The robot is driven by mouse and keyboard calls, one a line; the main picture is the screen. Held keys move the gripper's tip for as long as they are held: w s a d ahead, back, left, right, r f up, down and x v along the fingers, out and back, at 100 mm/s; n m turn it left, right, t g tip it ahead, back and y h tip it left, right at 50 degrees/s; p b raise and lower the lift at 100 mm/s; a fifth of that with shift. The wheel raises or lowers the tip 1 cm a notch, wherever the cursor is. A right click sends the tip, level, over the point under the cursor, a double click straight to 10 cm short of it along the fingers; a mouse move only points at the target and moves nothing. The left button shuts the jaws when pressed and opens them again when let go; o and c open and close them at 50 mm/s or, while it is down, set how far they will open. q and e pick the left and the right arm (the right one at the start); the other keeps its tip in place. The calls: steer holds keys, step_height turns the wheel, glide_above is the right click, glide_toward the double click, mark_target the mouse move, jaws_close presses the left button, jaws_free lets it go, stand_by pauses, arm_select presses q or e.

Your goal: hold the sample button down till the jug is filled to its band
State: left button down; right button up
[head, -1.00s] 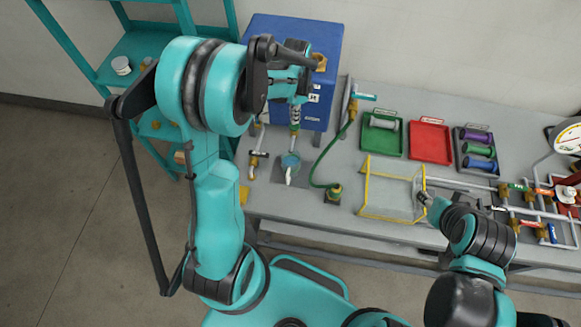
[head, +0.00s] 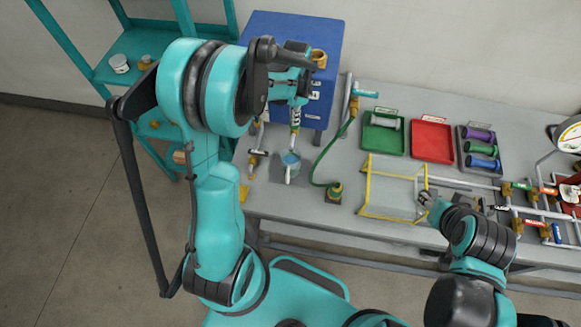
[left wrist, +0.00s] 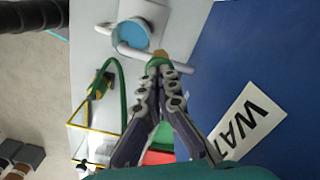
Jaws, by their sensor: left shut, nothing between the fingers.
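The jug (head: 291,168) stands upright on a grey pad at the bench's left end, with blue liquid in it. The left wrist view shows the jug (left wrist: 133,36) from above, under a pale spout pipe (left wrist: 150,58). Its band cannot be made out. My left gripper (head: 296,122) is shut and empty in front of the blue cabinet (head: 265,38). Its fingertips (left wrist: 160,66) meet at a brass fitting (left wrist: 157,58) with green at its edge, apparently the sample button; the tips hide most of it. My right gripper (head: 424,200) is beside the yellow frame; its fingers are unclear.
A green hose (head: 329,153) curves right of the jug. A brass valve (head: 255,158) stands to its left. Green (head: 384,135) and red (head: 431,141) trays lie at the back. Pipework with coloured valves (head: 530,192) fills the right end.

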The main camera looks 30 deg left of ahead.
arm_select(q)
steer(key=shift+f, duration=0.3)
steer(key=shift+r, duration=0.1)
steer(key=shift+r+p, duration=0.65)
steer(key=shift+r, duration=0.65)
steer(key=shift+r+p, duration=1.65)
steer(key=shift+r, duration=0.9)
steer(key=shift+f, duration=0.1)
